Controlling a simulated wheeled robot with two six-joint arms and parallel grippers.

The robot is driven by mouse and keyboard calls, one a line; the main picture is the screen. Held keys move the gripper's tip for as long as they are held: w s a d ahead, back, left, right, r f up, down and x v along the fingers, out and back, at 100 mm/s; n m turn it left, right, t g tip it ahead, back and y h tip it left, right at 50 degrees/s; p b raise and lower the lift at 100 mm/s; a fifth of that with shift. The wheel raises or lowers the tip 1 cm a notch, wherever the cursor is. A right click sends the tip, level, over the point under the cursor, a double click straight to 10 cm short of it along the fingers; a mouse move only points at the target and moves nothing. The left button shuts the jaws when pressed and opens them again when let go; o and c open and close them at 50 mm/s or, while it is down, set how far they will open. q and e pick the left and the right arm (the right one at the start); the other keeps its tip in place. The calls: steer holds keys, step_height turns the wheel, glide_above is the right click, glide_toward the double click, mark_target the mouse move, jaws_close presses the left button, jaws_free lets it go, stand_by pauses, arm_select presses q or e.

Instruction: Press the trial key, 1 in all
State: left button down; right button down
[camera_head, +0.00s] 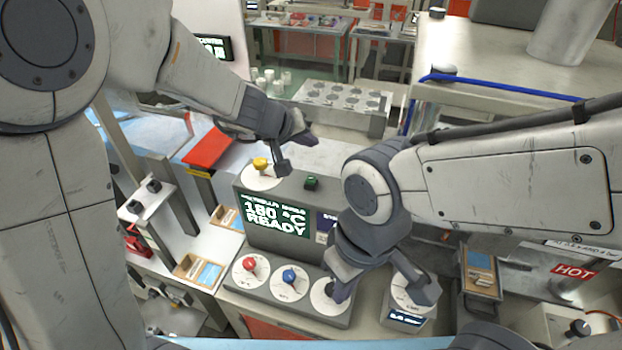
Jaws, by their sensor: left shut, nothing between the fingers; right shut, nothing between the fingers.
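A grey control box (243,219) has a screen (276,216) reading 180 °C READY. Its front ledge carries a red key (249,263), a blue key (290,276) and a third white disc (322,304). The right gripper (338,291) is shut and empty, pointing down at that third disc and hiding its middle; I cannot tell whether they touch. A yellow key (261,163) and a small green part (311,183) are on top of the box. The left gripper (309,141) is shut and empty, above and behind the box. No readable label shows which key is the trial key.
A smaller box with a display (406,318) and a white disc stands at right, partly hidden by my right wrist. Small trays (197,269) lie left of the control box. A red panel (207,149) is behind left. A HOT sign (574,271) shows at right.

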arm_select(q)
steer(key=b, duration=0.6)
glide_above(309, 185)
step_height(309, 185, down, 7)
steer(key=shift+f, duration=0.1)
steer(key=shift+f+b, duration=0.5)
steer(key=shift+b, duration=0.2)
stand_by(1.0)
steer(key=shift+f+b, duration=0.4)
steer(key=shift+b, duration=0.2)
steer(key=shift+f+b, duration=0.55)
steer(key=shift+b, duration=0.1)
stand_by(0.5)
steer(key=shift+r, duration=0.1)
steer(key=shift+r+p, duration=0.75)
steer(key=shift+r, duration=0.1)
steer(key=shift+r, duration=0.1)
